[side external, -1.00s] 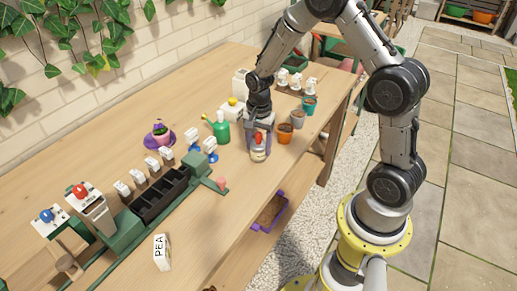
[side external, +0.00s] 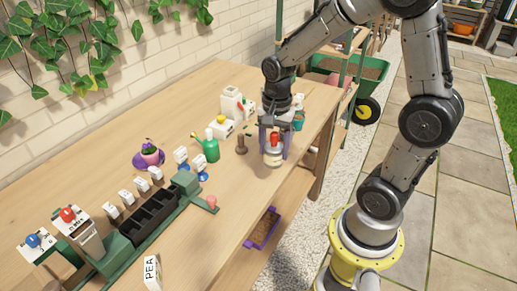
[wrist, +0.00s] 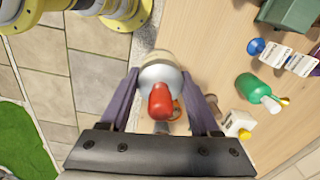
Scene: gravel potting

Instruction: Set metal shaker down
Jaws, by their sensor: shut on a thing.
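The metal shaker (side external: 272,157) has a pale, shiny body and a red top, which also shows in the wrist view (wrist: 161,101). My gripper (side external: 273,146) is shut around it with purple fingers, one on each side. The shaker looks upright over the front part of the wooden bench (side external: 230,225), near its right end. I cannot tell whether its base touches the wood. In the wrist view the shaker sits between the fingertips (wrist: 160,80) and hides what lies beneath it.
A green bottle (side external: 210,148) and a brown upright tool (side external: 241,145) stand left of my gripper. A teal pot (side external: 298,121) is partly hidden behind it. A black seed tray (side external: 155,217) lies further left. Bare wood lies in front of the bottle.

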